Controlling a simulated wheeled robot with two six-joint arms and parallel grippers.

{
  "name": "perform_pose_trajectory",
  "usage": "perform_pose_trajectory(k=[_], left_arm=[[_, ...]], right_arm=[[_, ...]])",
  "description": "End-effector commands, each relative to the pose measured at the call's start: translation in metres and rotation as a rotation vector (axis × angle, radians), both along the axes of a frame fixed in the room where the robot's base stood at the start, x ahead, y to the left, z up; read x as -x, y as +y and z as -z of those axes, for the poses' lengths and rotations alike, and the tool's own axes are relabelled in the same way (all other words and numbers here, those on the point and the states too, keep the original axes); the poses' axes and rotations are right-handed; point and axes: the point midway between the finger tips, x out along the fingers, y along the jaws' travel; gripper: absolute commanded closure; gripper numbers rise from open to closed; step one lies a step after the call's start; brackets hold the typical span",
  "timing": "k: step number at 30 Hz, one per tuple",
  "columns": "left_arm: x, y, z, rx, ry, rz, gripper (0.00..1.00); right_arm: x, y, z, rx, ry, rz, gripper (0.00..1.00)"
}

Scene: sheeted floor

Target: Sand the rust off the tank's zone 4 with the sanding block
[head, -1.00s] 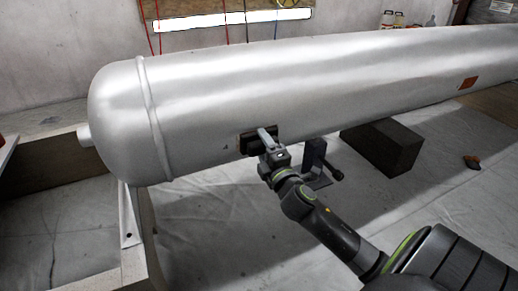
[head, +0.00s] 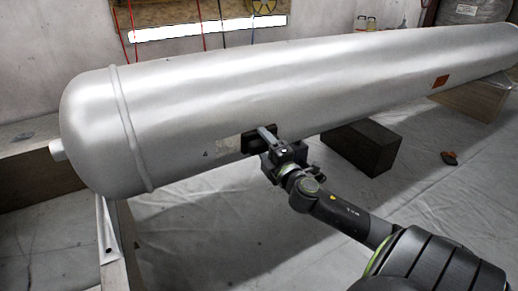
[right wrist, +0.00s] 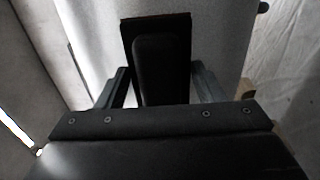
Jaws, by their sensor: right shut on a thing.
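The silver tank (head: 300,90) lies lengthwise across the head view, its domed end at the left. My right gripper (head: 267,136) is at the tank's near lower side, shut on the dark sanding block (head: 250,143). The block appears to lie against the tank wall. A pale, dull patch (head: 230,145) shows on the wall just left of the block. In the right wrist view the block (right wrist: 157,65) sits between the two fingers, with brown along its top edge. The wall under the block is hidden. No zone number is readable. My left gripper is out of view.
A dark block (head: 362,147) stands on the sheeted floor under the tank. A wooden frame (head: 40,190) is at the left end. An orange-brown square (head: 440,82) is on the tank further right.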

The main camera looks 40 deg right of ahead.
Motion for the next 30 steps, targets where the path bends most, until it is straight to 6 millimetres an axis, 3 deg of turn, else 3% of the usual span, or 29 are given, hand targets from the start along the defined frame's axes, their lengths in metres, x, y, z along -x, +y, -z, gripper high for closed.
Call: perform_pose_trajectory(k=[7, 30], left_arm=[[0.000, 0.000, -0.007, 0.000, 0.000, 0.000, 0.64], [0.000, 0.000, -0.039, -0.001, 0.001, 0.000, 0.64]], right_arm=[[0.001, -0.002, -0.001, 0.002, 0.001, 0.013, 0.57], [-0.011, 0.051, -0.002, -0.003, 0.000, 0.008, 0.57]])
